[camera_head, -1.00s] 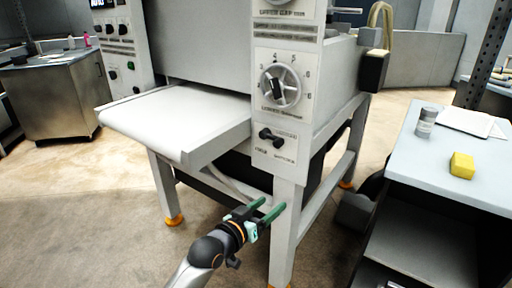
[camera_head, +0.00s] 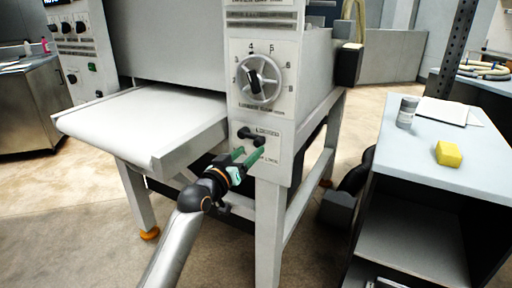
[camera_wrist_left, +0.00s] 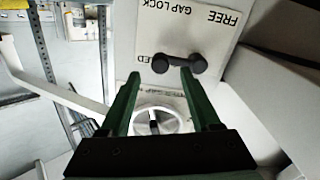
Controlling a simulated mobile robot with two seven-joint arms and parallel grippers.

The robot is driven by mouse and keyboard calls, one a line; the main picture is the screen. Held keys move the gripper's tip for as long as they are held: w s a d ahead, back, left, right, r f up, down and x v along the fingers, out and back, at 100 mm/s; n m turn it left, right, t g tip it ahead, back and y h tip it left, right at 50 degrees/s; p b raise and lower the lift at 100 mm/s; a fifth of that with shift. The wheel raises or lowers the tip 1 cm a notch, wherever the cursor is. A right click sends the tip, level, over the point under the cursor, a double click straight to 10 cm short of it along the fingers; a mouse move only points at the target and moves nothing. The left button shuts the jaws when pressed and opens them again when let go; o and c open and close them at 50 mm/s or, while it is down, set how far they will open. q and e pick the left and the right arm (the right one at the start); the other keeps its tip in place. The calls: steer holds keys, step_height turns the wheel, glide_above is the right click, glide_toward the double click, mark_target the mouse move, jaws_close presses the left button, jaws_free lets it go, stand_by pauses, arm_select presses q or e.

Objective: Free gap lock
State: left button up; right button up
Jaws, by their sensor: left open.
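The gap lock (camera_head: 258,136) is a short black lever with round ends on a white plate on the machine's front post. In the left wrist view the black lever (camera_wrist_left: 178,63) lies across the plate, which shows upside down with the words "GAP LOCK" and "FREE" and a partly hidden word ending in "ED". My left gripper (camera_head: 248,157) has green fingers and is open and empty just below the lever. In the left wrist view the fingertips (camera_wrist_left: 160,75) are close to the lever; whether they touch it I cannot tell. My right gripper is out of view.
A numbered round dial (camera_head: 259,79) sits above the lock. The white sheeter table (camera_head: 145,120) juts out left of the post. A side table (camera_head: 425,165) with a yellow block (camera_head: 448,154) and a grey can (camera_head: 407,112) stands at right.

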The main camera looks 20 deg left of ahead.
mark_target(257, 145)
arm_select(q)
steer(key=shift+w+d+b, duration=0.15)
steer(key=shift+w+d, duration=0.1)
steer(key=shift+w, duration=1)
steer(key=shift+w+d+b, duration=0.15)
steer(key=shift+w+d, duration=0.1)
steer(key=shift+w, duration=0.95)
jaws_close()
